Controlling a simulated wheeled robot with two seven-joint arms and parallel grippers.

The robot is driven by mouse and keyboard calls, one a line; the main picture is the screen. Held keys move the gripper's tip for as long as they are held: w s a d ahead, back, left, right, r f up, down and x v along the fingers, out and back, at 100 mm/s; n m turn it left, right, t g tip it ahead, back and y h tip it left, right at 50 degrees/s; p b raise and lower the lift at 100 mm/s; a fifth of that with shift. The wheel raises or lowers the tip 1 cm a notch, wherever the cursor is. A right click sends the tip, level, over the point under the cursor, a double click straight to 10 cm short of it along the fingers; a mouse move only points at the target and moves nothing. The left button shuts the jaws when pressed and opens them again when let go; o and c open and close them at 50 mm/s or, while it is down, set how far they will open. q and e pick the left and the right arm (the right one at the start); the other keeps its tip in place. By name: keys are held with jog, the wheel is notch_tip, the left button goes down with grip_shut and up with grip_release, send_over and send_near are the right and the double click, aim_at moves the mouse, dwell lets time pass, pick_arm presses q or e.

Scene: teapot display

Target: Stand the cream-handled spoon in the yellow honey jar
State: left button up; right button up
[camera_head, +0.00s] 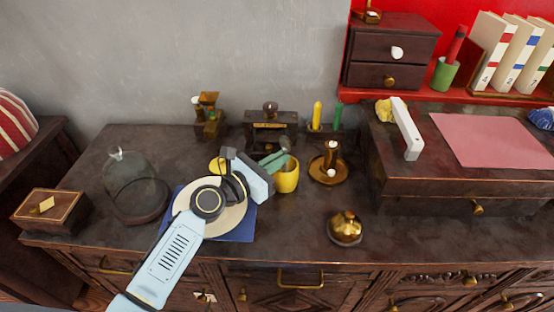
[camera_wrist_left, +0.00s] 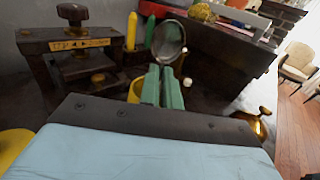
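The yellow honey jar (camera_head: 287,179) stands upright on the dark cabinet top, right of the plate. In the left wrist view its yellow wall (camera_wrist_left: 135,91) shows partly behind my fingers. My left gripper (camera_head: 274,160) has its green fingers close together at the jar's mouth; they also show in the left wrist view (camera_wrist_left: 161,86). The spoon's round grey bowl (camera_wrist_left: 169,41) sticks up just beyond the fingertips, and its neck runs down to them. The bowl also shows above the jar in the head view (camera_head: 286,143). The cream handle is hidden. My right gripper is not in view.
A cream plate (camera_head: 226,220) on a blue cloth (camera_head: 245,230) lies under my left arm. A glass dome (camera_head: 130,180) stands left. A brass tray (camera_head: 328,176) and brass bell (camera_head: 345,228) are right of the jar. A dark press (camera_head: 270,126) stands behind.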

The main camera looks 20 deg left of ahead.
pick_arm(q)
jog(key=o, duration=0.5)
jog(key=v, duration=0.9)
jog(key=shift+s+a, duration=0.1)
jog(key=shift+s, duration=0.05)
jog(key=v, duration=0.3)
jog(key=shift+s+a, duration=0.15)
jog(key=shift+s, duration=0.2)
jog(key=shift+s+a, duration=0.1)
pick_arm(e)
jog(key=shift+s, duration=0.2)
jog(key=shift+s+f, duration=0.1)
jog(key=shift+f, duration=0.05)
